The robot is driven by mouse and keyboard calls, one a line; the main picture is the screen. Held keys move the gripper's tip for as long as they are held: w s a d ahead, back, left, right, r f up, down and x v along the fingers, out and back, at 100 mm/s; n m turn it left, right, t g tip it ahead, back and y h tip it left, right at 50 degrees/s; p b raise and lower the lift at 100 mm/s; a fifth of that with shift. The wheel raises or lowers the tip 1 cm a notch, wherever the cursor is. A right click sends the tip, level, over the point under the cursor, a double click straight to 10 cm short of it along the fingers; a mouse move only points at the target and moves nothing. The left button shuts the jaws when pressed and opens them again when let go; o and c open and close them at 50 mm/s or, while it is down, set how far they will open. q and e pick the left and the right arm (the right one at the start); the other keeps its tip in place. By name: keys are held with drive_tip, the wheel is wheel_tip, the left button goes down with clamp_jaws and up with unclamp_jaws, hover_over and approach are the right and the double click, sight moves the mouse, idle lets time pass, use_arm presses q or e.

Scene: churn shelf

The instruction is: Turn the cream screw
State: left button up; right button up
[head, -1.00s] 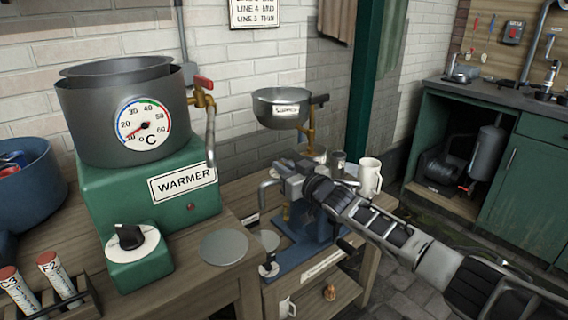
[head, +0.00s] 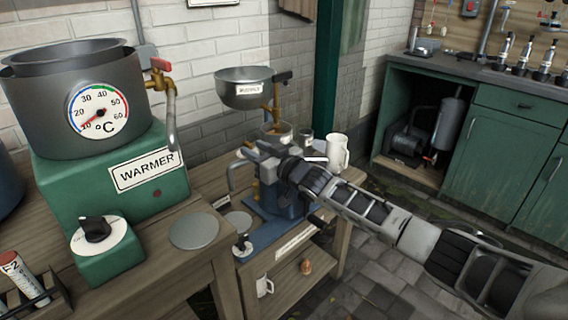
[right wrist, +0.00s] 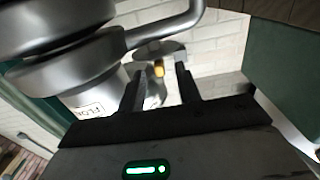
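The separator stands on the lower bench in the head view, with a blue base (head: 262,224) and a steel bowl labelled on its front (head: 243,88) above. My right gripper (head: 268,160) is at the separator's upper body and hides part of it. In the right wrist view a small brass piece (right wrist: 158,69), which may be the cream screw, lies beyond and between my right fingers (right wrist: 160,84). The fingers are apart, with a gap around the brass piece and no visible contact. Large round steel parts (right wrist: 75,55) with a bent spout are close on the left. My left gripper is out of view.
A green warmer (head: 110,180) with a dial and a knob stands at left. A flat metal disc (head: 194,231) lies on its bench. A white jug (head: 338,151) stands right of the separator. Green cabinets (head: 518,150) stand at right.

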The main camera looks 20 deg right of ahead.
use_arm(q)
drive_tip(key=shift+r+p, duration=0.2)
drive_tip(key=shift+p, duration=0.35)
use_arm(e)
drive_tip(key=v, duration=1.3)
drive_tip(key=shift+s, duration=0.3)
use_arm(q)
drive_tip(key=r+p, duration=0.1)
drive_tip(key=p, duration=0.1)
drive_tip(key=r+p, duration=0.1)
drive_tip(key=p, duration=0.1)
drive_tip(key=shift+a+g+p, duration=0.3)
drive_tip(key=shift+p, duration=0.1)
use_arm(e)
drive_tip(key=s+a+f+g+h, duration=0.1)
drive_tip(key=s+a+f, duration=0.3)
drive_tip(key=s, duration=0.4)
drive_tip(key=s+a+f+m+g, duration=0.1)
drive_tip(key=s+a+f+g, duration=0.2)
drive_tip(key=s, duration=0.6)
drive_tip(key=s+a+f+g+h, duration=0.1)
drive_tip(key=s+a+f+g, duration=0.1)
drive_tip(key=s+a+f, duration=0.4)
drive_tip(key=shift+s+m+h, duration=0.3)
drive_tip(key=shift+s+m, duration=0.1)
drive_tip(key=shift+s, duration=0.8)
